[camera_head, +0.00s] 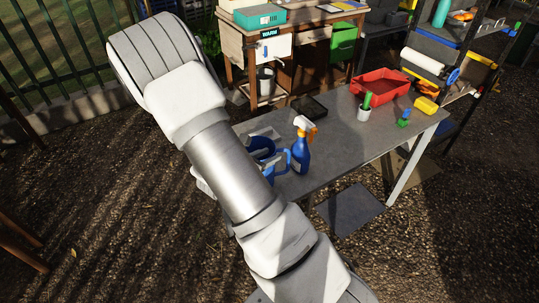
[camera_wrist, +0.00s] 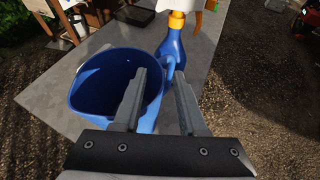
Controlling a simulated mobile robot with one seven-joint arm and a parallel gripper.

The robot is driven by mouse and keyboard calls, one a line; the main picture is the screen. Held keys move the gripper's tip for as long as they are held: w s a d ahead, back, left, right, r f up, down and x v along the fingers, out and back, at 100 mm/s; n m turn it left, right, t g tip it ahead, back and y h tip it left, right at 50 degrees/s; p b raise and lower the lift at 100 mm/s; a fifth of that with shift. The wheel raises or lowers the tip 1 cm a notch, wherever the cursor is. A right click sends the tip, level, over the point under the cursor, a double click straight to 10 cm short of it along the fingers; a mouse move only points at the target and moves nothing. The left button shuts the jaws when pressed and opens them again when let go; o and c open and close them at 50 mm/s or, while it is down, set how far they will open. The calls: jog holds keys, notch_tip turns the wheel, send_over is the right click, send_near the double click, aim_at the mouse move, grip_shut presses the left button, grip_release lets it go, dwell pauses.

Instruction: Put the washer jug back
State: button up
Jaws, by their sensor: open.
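The blue washer jug (camera_head: 269,173) stands on the grey table, partly hidden behind my arm in the head view. In the wrist view the jug (camera_wrist: 96,92) shows its wide open top, left of centre. My gripper (camera_wrist: 161,76) is open, its fingers apart at the jug's right side. The left finger overlaps the jug's opening in the picture, and the right finger lies outside it. I cannot tell whether either finger touches the jug. My gripper is hidden in the head view.
A blue spray bottle (camera_head: 302,152) stands close beside the jug; the bottle (camera_wrist: 173,45) is just beyond the fingers in the wrist view. The grey table (camera_head: 340,145) also bears a red tray (camera_head: 381,86), a white cup (camera_head: 365,113) and a dark tray (camera_head: 309,107). A wooden workbench stands behind.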

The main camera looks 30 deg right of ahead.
jog(key=v, duration=1.1)
jog(key=s+d+r+m+g+y, duration=0.2)
jog(key=s+r+m+g+y, duration=0.25)
jog(key=s+r+m, duration=0.7)
jog(key=s+a+r+m+t+y, duration=0.4)
jog(key=a+r+m+y, duration=0.3)
jog(key=m, duration=0.4)
notch_tip(320, 180, up, 2)
jog(key=shift+s+a+r, duration=0.15)
jog(key=shift+s+a, duration=0.45)
jog(key=shift+a, duration=0.3)
jog(key=shift+d+m, duration=0.15)
jog(key=shift+m, duration=0.1)
